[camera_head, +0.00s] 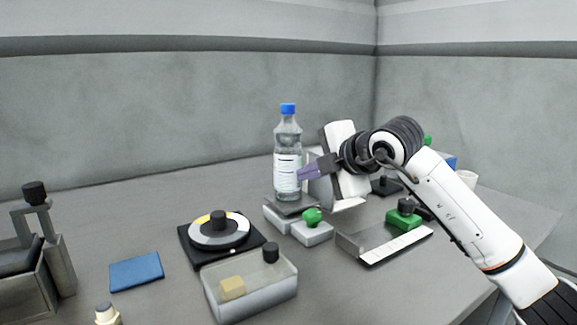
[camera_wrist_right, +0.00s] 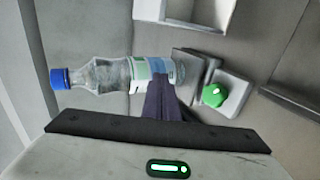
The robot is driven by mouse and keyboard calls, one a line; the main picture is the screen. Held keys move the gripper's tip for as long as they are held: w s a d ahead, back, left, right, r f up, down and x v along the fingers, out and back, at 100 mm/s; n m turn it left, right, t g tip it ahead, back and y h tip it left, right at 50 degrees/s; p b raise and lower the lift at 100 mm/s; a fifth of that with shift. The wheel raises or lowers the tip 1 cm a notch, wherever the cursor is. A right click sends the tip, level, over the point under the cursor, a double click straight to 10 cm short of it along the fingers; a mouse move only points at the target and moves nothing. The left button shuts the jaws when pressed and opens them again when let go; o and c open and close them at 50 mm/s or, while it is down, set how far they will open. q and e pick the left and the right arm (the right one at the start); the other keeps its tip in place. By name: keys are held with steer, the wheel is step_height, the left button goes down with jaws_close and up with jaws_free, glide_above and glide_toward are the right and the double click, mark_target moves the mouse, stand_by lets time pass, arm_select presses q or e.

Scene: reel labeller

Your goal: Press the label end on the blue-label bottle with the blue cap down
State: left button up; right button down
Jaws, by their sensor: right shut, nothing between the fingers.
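The bottle (camera_head: 287,150) is clear with a blue cap and stands upright on a small grey stand (camera_head: 275,214) in the head view. Its label (camera_head: 286,178) is white with blue-green marks. The bottle also shows lying across the right wrist view (camera_wrist_right: 108,74), where its label (camera_wrist_right: 140,68) shows blue and green bands. My right gripper (camera_head: 301,175) is shut and empty, with its fingertips at the right side of the label. In the right wrist view the fingers (camera_wrist_right: 160,90) overlap the label; whether they touch it I cannot tell. My left gripper is not in view.
A green knob (camera_head: 312,215) on a grey block stands close below the gripper. A black turntable (camera_head: 218,230), a clear bin (camera_head: 250,288) with a yellowish block, and a blue pad (camera_head: 136,271) lie left. A tray with a white strip (camera_head: 398,245) lies right.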

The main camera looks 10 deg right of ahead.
steer(key=shift+w+d, duration=0.25)
steer(key=shift+d, duration=0.3)
stand_by(0.4)
steer(key=s+d+b, duration=0.2)
steer(key=s+b, duration=0.1)
steer(key=s, duration=0.2)
steer(key=shift+s+f+b, duration=0.2)
steer(key=shift+s+b, duration=0.1)
steer(key=shift+s, duration=0.05)
stand_by(0.6)
